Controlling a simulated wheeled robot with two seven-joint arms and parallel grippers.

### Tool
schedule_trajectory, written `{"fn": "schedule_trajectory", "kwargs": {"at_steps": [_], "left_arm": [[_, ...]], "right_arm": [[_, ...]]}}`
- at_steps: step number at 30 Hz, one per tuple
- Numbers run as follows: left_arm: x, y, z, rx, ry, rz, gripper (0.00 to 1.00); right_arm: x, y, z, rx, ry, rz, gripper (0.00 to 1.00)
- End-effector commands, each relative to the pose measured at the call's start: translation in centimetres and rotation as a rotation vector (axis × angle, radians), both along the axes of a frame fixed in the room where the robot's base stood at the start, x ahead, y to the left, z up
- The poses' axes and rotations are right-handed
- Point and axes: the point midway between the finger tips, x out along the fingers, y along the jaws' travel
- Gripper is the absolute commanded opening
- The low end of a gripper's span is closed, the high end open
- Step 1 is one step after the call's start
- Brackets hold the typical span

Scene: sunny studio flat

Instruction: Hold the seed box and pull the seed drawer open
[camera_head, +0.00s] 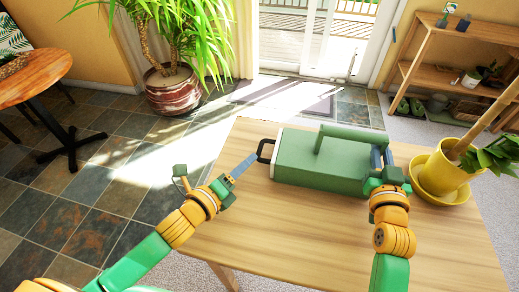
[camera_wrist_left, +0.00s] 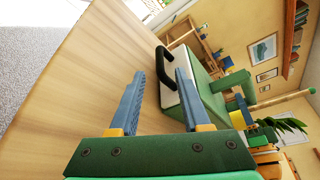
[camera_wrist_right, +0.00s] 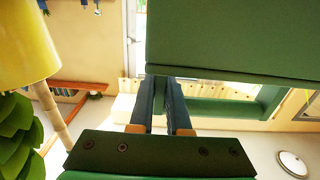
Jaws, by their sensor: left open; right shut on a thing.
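The green seed box (camera_head: 300,165) lies on the wooden table, with a bar handle (camera_head: 352,134) along its top. Its pale drawer front with a black pull (camera_head: 263,151) faces left; the pull also shows in the left wrist view (camera_wrist_left: 181,38). My left gripper (camera_head: 246,164) is open and empty, just short of the pull and apart from it. In the left wrist view (camera_wrist_left: 160,74) the pull lies beyond its fingertips. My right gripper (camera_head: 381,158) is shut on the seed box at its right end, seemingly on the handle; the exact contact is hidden.
The table (camera_head: 330,235) is bare in front of the box. A yellow pot (camera_head: 447,170) with a plant stands close to my right gripper. A shelf (camera_head: 450,65) is behind at right; a large potted plant (camera_head: 174,90) stands on the floor.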

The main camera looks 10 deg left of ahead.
Motion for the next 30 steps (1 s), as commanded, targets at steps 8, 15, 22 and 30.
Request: {"fn": "schedule_trajectory", "kwargs": {"at_steps": [8, 15, 22, 30], "left_arm": [[5.9, -2.0, -1.3, -0.002, 0.000, 0.001, 0.47], [7.1, -2.4, -1.6, 0.001, 0.002, 0.001, 0.47], [7.0, -2.4, -1.6, 0.001, 0.002, 0.001, 0.26], [7.0, -2.4, -1.6, 0.001, 0.002, 0.001, 0.00]], "right_arm": [[0.0, 0.0, 0.1, 0.000, -0.002, 0.000, 0.00], [0.0, 0.0, 0.1, 0.000, -0.002, 0.000, 0.00], [0.0, 0.0, 0.1, 0.000, -0.002, 0.000, 0.00], [0.0, 0.0, 0.0, 0.000, -0.001, 0.000, 0.00]]}}
